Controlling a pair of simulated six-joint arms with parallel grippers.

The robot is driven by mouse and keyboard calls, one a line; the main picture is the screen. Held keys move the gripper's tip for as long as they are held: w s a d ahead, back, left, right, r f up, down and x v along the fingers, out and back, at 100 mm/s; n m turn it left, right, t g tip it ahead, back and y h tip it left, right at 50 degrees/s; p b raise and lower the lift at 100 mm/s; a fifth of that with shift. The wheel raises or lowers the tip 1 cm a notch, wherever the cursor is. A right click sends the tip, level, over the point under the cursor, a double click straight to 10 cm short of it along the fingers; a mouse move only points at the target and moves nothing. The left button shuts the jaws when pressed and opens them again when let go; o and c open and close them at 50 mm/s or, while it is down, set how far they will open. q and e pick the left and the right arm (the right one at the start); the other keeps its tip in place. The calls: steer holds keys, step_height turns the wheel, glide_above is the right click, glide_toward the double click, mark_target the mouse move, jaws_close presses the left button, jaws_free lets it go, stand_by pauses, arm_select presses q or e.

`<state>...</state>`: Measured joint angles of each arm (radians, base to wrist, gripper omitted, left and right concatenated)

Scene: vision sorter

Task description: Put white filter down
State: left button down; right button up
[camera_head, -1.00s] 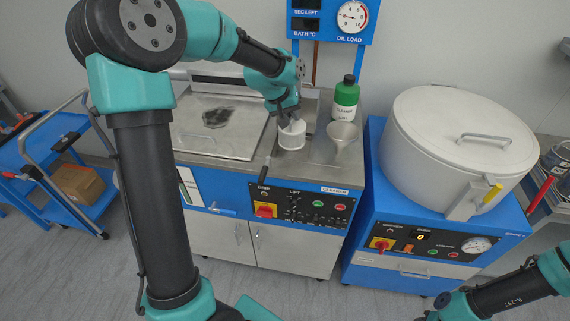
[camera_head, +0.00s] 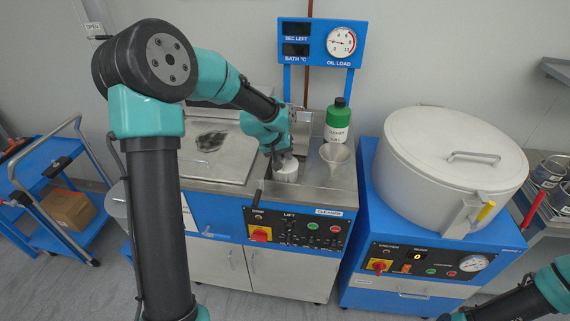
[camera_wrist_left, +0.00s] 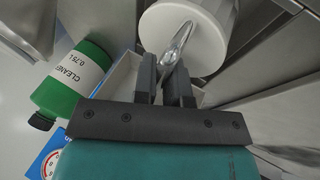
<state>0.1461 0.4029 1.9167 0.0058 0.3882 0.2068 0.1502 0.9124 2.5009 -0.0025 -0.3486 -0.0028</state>
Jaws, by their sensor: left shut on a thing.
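The white filter (camera_head: 287,171) is a short white cylinder at the steel top of the blue cleaner machine, in the head view. In the left wrist view its round white face (camera_wrist_left: 203,32) has a metal handle across it. My left gripper (camera_head: 279,155) is above the filter, its fingers (camera_wrist_left: 168,68) shut on that handle. The filter appears upright, beside the funnel; whether its base touches the steel is unclear. Part of my right arm shows at the lower right of the head view, but its fingertips cannot be made out.
A steel lid (camera_head: 212,150) lies to the left. A big white lidded drum (camera_head: 450,160) stands further right. A blue trolley (camera_head: 50,190) is at far left.

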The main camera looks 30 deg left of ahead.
arm_select(q)
steer(key=shift+f, duration=1.8)
steer(key=shift+f, duration=0.1)
steer(key=c, duration=1.2)
jaws_free()
steer(key=shift+o, duration=0.2)
steer(key=v, duration=1.2)
